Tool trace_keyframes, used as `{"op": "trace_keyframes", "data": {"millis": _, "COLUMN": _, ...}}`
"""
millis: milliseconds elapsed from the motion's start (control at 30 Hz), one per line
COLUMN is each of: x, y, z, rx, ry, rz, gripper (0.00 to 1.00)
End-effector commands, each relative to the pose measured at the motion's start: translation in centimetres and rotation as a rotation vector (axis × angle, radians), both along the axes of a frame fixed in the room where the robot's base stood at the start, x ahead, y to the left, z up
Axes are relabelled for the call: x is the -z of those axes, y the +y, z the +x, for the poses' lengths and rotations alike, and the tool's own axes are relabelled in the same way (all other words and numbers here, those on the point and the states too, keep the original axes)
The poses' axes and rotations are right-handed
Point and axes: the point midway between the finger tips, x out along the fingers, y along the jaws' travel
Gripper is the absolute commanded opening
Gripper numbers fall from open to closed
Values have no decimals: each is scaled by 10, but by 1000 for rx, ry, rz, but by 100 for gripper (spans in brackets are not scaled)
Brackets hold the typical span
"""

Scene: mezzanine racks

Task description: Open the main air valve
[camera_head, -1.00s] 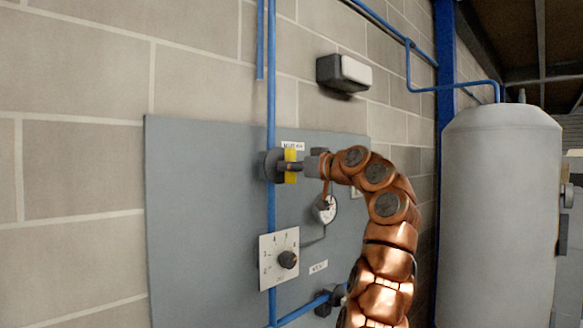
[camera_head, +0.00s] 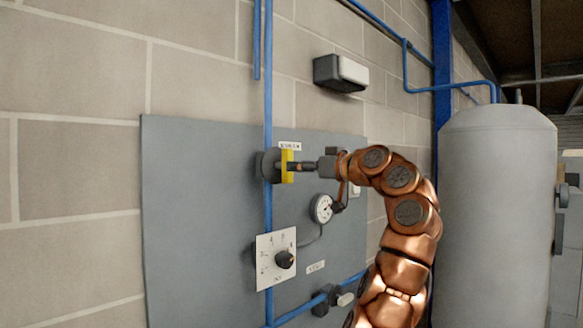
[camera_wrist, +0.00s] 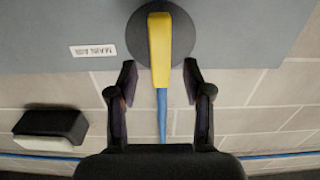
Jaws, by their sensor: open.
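The main air valve has a yellow lever handle (camera_head: 287,166) on a dark round body (camera_head: 268,165), on the blue vertical pipe. The handle stands upright, in line with the pipe. In the wrist view the handle (camera_wrist: 160,48) lies in front of the round body, with a "MAIN AIR" label (camera_wrist: 94,51), upside down, beside it. My gripper (camera_head: 304,166) faces the handle from the right in the head view. In the wrist view my gripper (camera_wrist: 161,82) is open, with one finger on each side of the handle's line and gaps on both sides. It holds nothing.
A grey panel (camera_head: 200,220) carries a gauge (camera_head: 322,209), a dial plate (camera_head: 276,258) and a lower valve (camera_head: 325,300). A dark and white wall box (camera_head: 341,73) sits above. A large grey tank (camera_head: 495,200) stands at the right.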

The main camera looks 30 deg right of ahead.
Motion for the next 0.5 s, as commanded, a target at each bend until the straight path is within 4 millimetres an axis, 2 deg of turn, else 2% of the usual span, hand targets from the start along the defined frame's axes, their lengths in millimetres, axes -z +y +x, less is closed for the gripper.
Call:
{"op": "trace_keyframes", "data": {"millis": 200, "x": 1, "y": -9, "z": -38, "rx": 0, "ry": 0, "rz": 1, "gripper": 50}}
{"op": "trace_keyframes", "data": {"millis": 500, "x": 1, "y": -15, "z": -64, "rx": -1, "ry": 2, "rz": 1, "gripper": 50}}
